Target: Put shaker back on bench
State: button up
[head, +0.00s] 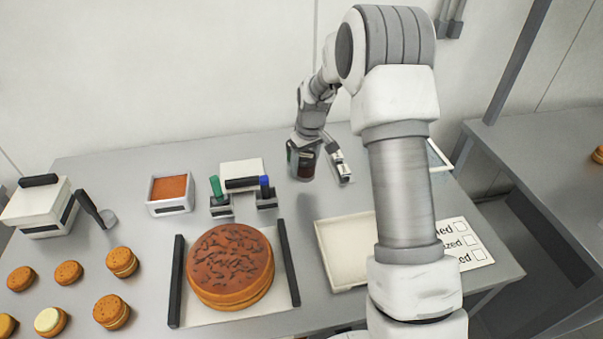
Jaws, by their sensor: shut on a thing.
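The shaker (304,172) is a small dark jar with a reddish lower part, at the back middle of the grey bench (130,180) in the head view. My gripper (303,150) is shut around it from above and hides its upper part. The shaker looks upright. Its base is at or very close to the bench top; I cannot tell whether it touches.
A large chocolate-topped cake (230,262) and an empty cream tray (345,252) are in front.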

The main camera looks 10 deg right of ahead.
aim_at(302, 175)
jog(key=shift+w+a+f, duration=0.35)
jog(key=shift+w, duration=0.05)
jog(key=shift+f+p, duration=0.3)
jog(key=shift+f, duration=1.65)
jog(key=shift+f, duration=0.2)
jog(key=o, duration=1.5)
jog(key=shift+c, duration=0.2)
